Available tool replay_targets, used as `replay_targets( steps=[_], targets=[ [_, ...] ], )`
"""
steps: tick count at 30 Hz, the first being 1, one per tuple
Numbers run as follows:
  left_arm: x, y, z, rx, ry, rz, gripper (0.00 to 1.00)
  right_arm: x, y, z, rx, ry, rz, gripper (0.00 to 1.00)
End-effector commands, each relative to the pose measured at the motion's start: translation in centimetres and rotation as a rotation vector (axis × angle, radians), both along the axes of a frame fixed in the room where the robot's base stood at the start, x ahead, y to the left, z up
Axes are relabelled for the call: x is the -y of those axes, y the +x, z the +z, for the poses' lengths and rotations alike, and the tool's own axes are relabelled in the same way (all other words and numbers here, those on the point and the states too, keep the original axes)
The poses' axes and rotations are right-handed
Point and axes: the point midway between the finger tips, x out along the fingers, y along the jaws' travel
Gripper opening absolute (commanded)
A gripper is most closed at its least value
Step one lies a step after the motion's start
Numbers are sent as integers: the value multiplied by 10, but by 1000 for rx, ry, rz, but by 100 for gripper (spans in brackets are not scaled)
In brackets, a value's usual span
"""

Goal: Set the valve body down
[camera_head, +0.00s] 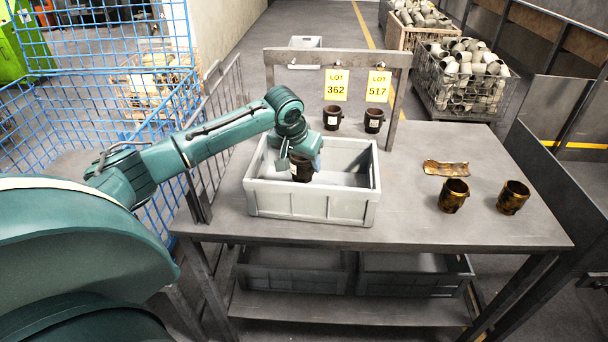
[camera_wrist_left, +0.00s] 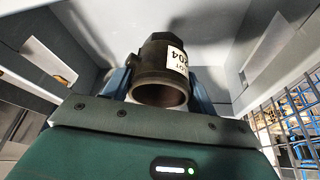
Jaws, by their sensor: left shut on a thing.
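A dark brown valve body (camera_head: 301,170) with a white label is held inside the grey crate (camera_head: 310,206) on the table. My left gripper (camera_head: 303,156) is shut on it, reaching down into the crate from above. In the left wrist view the valve body (camera_wrist_left: 162,75) sits between the two blue fingers, its open round end facing the camera and its label partly readable as "LOT" and "04". The crate's inner walls surround it. I cannot tell whether it touches the crate floor. My right gripper is not in view.
Two dark valve bodies stand behind the crate under yellow signs, LOT 362 (camera_head: 336,85) and LOT 517 (camera_head: 378,86). Two brownish-gold valve bodies (camera_head: 453,195) (camera_head: 512,197) and a crumpled brown cloth (camera_head: 445,168) lie at the right. The table (camera_head: 405,205) is clear between.

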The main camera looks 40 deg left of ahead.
Motion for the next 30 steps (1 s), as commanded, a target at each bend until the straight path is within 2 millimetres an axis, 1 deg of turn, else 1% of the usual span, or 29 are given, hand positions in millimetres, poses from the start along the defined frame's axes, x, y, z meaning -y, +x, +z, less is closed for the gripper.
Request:
replay_targets(
  steps=[3, 7, 10, 20, 21, 28, 30],
  targets=[
    [0, -1, -21, -2, 1, 0, 21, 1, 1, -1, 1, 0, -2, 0],
    [0, 0, -38, 0, 1, 0, 21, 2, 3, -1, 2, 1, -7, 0],
    [0, 0, -42, 2, 0, 0, 21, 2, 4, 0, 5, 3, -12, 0],
    [0, 0, -44, 2, 0, 0, 21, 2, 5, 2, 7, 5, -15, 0],
    [0, 0, -45, -1, 0, -1, 60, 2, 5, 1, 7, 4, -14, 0],
    [0, 0, -45, -1, 1, -1, 78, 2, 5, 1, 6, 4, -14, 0],
    [0, 0, -45, -1, 1, -1, 78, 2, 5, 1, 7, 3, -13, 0]
  ],
)
